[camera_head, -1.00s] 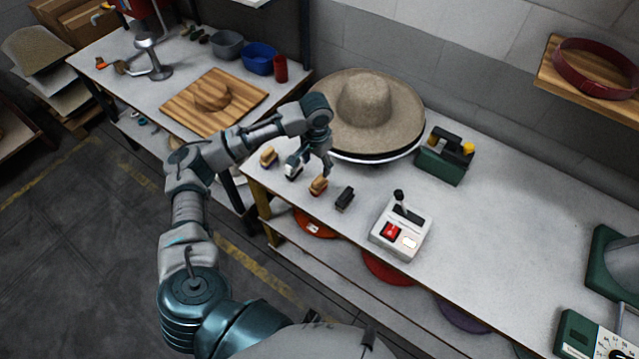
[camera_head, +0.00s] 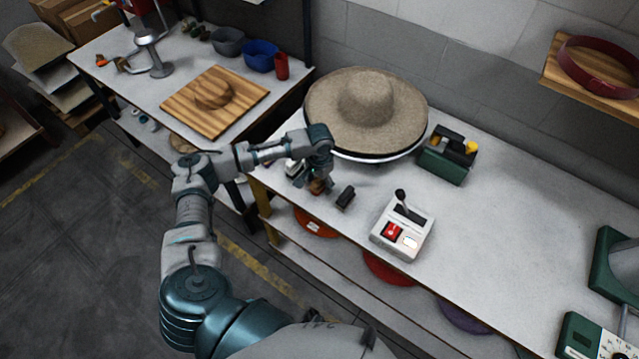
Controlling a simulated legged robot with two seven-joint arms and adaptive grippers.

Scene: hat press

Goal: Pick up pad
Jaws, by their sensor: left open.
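Small block-like pads lie along the front left edge of the long table. A brown one (camera_head: 317,187) is right under my left gripper and partly covered by it. A dark one (camera_head: 346,196) lies just to the right, uncovered. The tan block further left is mostly hidden behind my arm. My left gripper (camera_head: 314,183) is open, pointing down with its fingers low around or just above the brown pad; I cannot tell whether they touch it. My right gripper is not in view.
A wide felt hat (camera_head: 366,105) on its round base stands just behind the gripper. A white control box (camera_head: 403,230) with a lever and a green toolbox (camera_head: 447,160) stand to the right. The table's middle right is clear.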

